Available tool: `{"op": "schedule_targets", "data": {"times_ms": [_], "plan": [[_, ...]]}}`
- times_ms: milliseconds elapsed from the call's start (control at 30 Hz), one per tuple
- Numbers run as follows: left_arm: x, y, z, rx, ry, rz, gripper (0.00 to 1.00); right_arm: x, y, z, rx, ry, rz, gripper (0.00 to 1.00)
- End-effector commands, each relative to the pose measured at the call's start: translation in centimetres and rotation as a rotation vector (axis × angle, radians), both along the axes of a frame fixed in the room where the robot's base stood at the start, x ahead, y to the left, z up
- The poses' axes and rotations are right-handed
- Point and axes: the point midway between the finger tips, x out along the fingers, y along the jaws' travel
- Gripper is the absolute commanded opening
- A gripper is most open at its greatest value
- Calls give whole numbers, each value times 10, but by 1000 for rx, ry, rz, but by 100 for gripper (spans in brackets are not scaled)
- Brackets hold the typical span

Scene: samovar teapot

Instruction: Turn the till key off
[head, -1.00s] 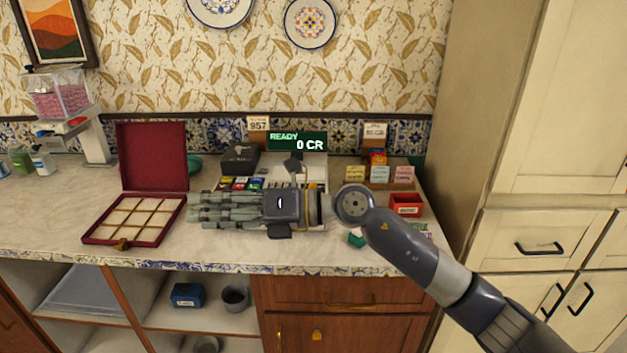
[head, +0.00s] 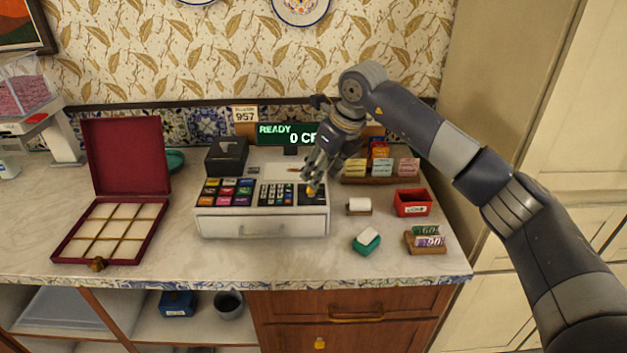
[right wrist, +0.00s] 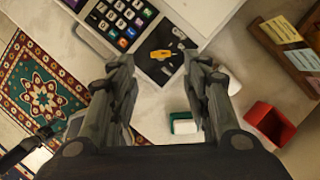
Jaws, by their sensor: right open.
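The white till (head: 262,222) stands on the counter, with colored keys, a number pad and a dark panel at its right end. A yellow key (head: 310,190) sits on that dark panel. In the right wrist view the yellow key (right wrist: 161,54) lies ahead of the fingertips, roughly between them. My right gripper (head: 312,177) is open above the till's right end, pointing down. Its fingers (right wrist: 158,62) are apart with nothing between them. I cannot tell whether they touch the panel. The till's display (head: 286,135) reads READY and 0 CR. My left gripper is not in view.
An open red box (head: 112,232) with compartments stands left of the till. A black printer-like box (head: 226,155) is behind it. To the right are a paper roll (head: 358,206), a green sponge-like block (head: 366,242), a red tray (head: 412,203) and a card rack (head: 383,180).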

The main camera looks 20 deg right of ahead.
Motion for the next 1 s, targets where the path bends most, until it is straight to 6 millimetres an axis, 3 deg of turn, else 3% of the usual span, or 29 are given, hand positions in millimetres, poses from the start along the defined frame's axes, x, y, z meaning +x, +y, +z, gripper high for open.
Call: {"op": "schedule_targets", "data": {"times_ms": [133, 300, 467, 700, 767, 900, 1000], "plan": [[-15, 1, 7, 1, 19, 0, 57, 9, 6, -26, 1, 4, 2, 44], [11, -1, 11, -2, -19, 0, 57, 17, 10, -45, 2, 1, 2, 44], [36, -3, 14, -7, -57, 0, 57, 19, 11, -53, 0, 0, 2, 44], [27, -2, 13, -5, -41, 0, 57, 19, 11, -54, 1, -1, 2, 44], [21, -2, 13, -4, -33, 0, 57, 20, 11, -54, 1, -1, 2, 33], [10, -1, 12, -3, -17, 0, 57, 20, 11, -54, 1, -1, 2, 1], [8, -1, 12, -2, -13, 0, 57, 19, 11, -53, 1, -1, 2, 0]]}}
